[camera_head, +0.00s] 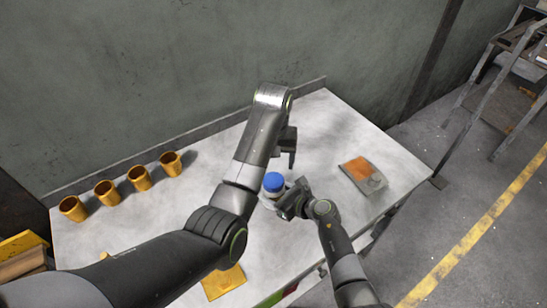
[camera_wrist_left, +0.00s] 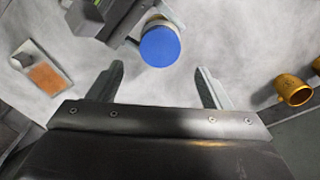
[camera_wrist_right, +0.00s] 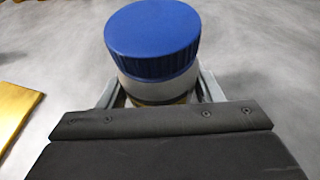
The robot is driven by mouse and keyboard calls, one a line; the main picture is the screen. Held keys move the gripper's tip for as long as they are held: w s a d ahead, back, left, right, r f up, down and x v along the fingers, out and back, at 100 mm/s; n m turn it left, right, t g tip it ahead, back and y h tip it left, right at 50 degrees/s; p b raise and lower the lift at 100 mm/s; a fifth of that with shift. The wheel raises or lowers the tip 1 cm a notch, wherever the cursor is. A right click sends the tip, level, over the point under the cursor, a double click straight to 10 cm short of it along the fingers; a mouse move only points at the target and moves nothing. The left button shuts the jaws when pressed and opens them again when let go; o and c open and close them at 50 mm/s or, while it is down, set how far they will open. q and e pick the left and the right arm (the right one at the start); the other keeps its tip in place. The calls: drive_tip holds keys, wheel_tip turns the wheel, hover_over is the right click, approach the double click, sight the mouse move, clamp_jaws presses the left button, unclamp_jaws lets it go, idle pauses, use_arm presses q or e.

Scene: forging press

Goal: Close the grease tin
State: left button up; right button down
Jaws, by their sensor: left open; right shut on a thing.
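The grease tin (camera_wrist_right: 158,88) is a pale round tin with a blue ribbed lid (camera_wrist_right: 152,38) on top; the lid also shows in the head view (camera_head: 273,182) and the left wrist view (camera_wrist_left: 160,46). My right gripper (camera_head: 283,205) is shut on the tin's body, below the lid. The tin stands upright at the middle of the table; whether it touches the tabletop is hard to tell. The lid appears to sit level on the tin; how tightly is not visible. My left gripper (camera_wrist_left: 160,85) is open and empty, close beside the lid, its fingers apart.
Several orange cups (camera_head: 139,178) stand in a row at the table's back left. A tray with an orange pad (camera_head: 362,172) lies on the right. A yellow flat item (camera_head: 223,282) lies at the front. The white table (camera_head: 345,130) is clear at the back right, before the wall.

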sight(273, 180)
use_arm(q)
drive_tip(key=n, duration=0.3)
drive_tip(key=shift+r, duration=0.3)
drive_tip(key=shift+f, duration=4.05)
drive_tip(key=c, duration=1)
drive_tip(key=o, duration=1.2)
drive_tip(key=shift+r, duration=0.1)
wheel_tip(273, 180, up, 7)
drive_tip(key=shift+r, duration=0.2)
